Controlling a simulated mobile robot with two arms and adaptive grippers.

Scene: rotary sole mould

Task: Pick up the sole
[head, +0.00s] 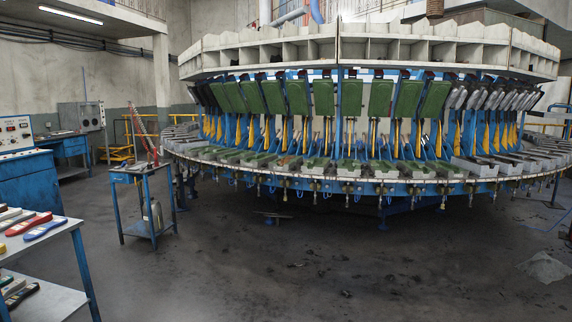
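Several sole-shaped pieces lie on a white-topped table (66,228) at the lower left. One is a red sole (29,224) and one is a blue sole (45,230), side by side near the table's right edge. Paler ones lie behind them, cut by the picture's left edge. More pieces, one of them dark (22,295), lie on the lower shelf. I cannot tell which sole is meant. The rotary mould machine (400,187) fills the middle and right, with open green lids over its mould stations. Neither of my grippers is in view.
A small blue stand (140,173) with a red tool-like object on top and a bottle on its shelf stands left of the machine. A blue control cabinet (28,185) is at the left.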

